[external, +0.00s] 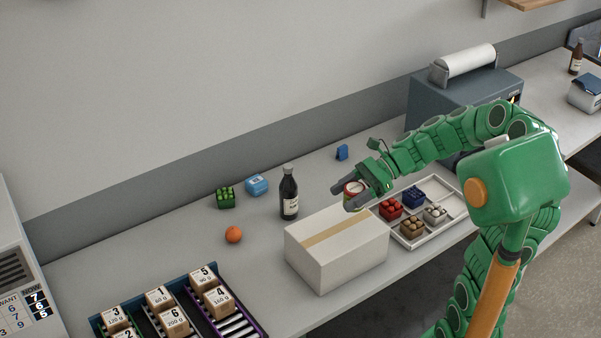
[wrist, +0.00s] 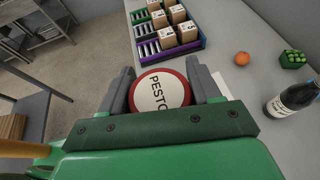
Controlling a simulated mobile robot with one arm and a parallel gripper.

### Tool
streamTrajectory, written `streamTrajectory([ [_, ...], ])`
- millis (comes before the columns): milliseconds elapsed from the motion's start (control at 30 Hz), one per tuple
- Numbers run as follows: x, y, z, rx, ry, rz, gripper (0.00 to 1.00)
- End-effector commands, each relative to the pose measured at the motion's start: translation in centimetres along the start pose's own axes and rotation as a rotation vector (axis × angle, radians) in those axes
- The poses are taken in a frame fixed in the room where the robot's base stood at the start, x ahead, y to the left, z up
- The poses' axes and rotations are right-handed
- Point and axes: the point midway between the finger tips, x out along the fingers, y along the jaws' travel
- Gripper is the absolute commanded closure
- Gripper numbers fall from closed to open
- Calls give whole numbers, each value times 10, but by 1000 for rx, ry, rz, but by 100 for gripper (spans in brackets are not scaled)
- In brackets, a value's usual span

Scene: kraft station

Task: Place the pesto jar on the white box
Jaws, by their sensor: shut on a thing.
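The pesto jar (wrist: 158,91) has a red-rimmed white lid marked PESTO and sits between my fingers in the wrist view. It also shows in the external view (external: 352,187), partly hidden by the fingers. My gripper (external: 353,194) is shut on the jar, at the back right of the white box and seemingly above it. The white box (external: 337,257) is closed, with a tan tape strip across its top, and stands on the counter near the front edge. In the wrist view the box is almost wholly hidden behind the gripper.
A dark bottle (external: 288,194) stands behind the box. Numbered boxes (external: 217,301) stand on racks at the front left.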

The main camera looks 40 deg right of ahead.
Motion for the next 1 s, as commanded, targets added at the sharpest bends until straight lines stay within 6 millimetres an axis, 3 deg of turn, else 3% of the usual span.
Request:
streamTrajectory([
  [300,-28,42,-9,7,0,-18,75],
  [600,-38,65,-14,8,0,-24,75],
  [767,-36,64,-16,9,0,-23,75],
  [1000,-23,39,-24,9,-1,-19,75],
])
